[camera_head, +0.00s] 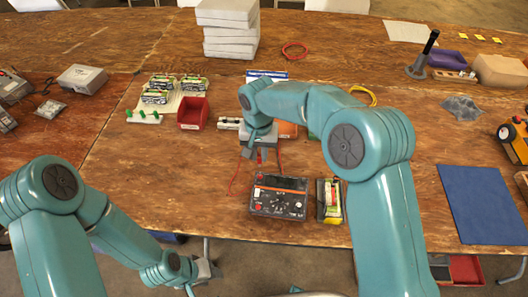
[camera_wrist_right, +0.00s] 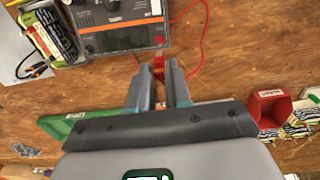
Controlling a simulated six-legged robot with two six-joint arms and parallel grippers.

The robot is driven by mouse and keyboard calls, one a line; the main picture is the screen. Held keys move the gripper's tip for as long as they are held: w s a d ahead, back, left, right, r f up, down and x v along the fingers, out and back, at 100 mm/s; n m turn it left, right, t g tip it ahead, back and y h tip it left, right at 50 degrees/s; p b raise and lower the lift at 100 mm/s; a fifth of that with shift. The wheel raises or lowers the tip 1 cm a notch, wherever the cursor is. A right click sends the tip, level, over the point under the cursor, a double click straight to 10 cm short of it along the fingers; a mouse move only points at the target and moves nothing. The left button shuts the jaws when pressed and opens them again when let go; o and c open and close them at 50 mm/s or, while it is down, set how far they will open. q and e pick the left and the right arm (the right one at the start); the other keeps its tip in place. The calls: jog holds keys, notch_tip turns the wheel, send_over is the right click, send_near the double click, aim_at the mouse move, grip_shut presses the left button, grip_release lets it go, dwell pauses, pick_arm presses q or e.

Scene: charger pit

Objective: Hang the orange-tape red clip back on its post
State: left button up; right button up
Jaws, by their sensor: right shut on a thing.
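My right gripper (camera_head: 255,154) is low over the table, just behind the black-and-grey charger unit (camera_head: 278,196). In the right wrist view the gripper (camera_wrist_right: 160,76) is shut on a small red clip (camera_wrist_right: 159,62), mostly hidden between the fingers. Orange tape on it cannot be made out. A red lead (camera_wrist_right: 204,40) curves beside the fingers. The charger (camera_wrist_right: 118,22) lies just beyond the fingertips, with a small red part at its near edge. I cannot tell which post is the clip's. My left gripper (camera_head: 205,271) is low at the table's front edge; its fingers are unclear.
A battery pack (camera_head: 330,200) stands right of the charger. A red bin (camera_head: 193,114) and green battery packs (camera_head: 160,92) are at back left. A blue mat (camera_head: 482,204) lies at right.

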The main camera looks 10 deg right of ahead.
aim_at(260, 163)
jog(key=shift+f+b, duration=1.8)
jog(key=shift+f, duration=0.85)
jog(key=shift+f+b, duration=0.15)
jog(key=shift+b, duration=0.2)
jog(key=o, duration=0.9)
jog(key=shift+o, duration=0.9)
